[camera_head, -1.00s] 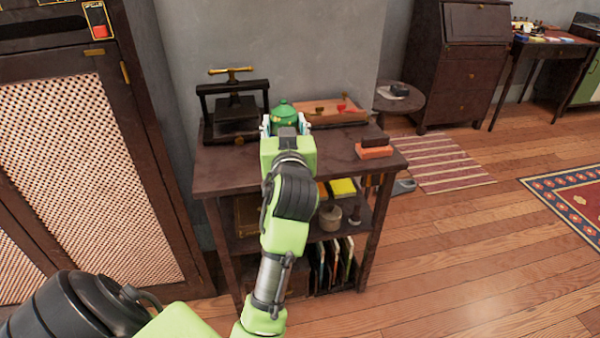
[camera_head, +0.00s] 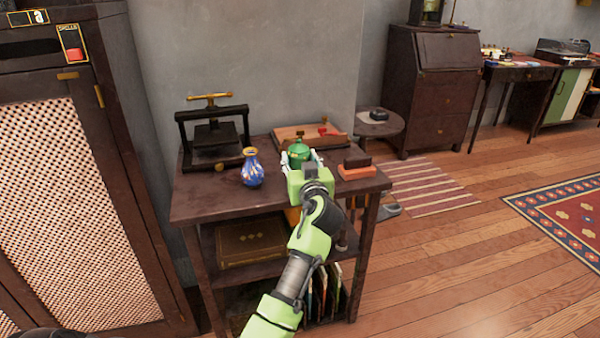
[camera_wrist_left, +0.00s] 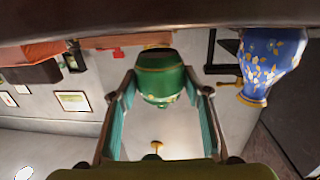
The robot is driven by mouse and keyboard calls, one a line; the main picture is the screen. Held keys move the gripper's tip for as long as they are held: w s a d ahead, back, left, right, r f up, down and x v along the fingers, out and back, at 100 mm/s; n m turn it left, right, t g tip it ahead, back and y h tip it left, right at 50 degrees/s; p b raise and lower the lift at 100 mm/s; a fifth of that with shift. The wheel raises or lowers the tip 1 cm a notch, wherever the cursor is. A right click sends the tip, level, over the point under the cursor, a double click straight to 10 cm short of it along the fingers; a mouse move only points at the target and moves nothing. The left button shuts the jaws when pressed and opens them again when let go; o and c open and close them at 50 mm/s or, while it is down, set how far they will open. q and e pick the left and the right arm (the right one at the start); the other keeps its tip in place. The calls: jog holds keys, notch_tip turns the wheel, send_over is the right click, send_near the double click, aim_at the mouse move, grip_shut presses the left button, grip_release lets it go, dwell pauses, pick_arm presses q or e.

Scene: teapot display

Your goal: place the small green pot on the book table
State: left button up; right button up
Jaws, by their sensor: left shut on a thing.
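The small green pot (camera_head: 299,150) is between the fingers of my left gripper (camera_head: 301,160), over the right half of the dark wooden table (camera_head: 200,204). In the left wrist view, which is upside down, the green pot (camera_wrist_left: 160,78) sits between the two fingers of the left gripper (camera_wrist_left: 160,92), which is shut on it. The pot looks upright and close to the tabletop. I cannot tell whether its base touches the wood. My right gripper is not in view.
A blue patterned vase (camera_head: 252,172) stands left of the pot; it also shows in the wrist view (camera_wrist_left: 270,62). A black press (camera_head: 213,135) is behind left, a wooden box (camera_head: 302,136) behind, and stacked orange and dark blocks (camera_head: 356,170) to the right. The table's front left is clear.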

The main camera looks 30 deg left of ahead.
pick_arm(q)
notch_tip(320, 180, down, 3)
jog(key=shift+r, duration=0.15)
jog(key=shift+f, duration=0.2)
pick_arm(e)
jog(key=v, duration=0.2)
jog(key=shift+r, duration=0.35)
pick_arm(q)
jog(key=shift+f+b, duration=0.2)
jog(key=shift+b, duration=0.25)
jog(key=o, duration=1.2)
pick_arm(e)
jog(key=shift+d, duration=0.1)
pick_arm(q)
jog(key=shift+o, duration=0.2)
jog(key=shift+r, duration=0.1)
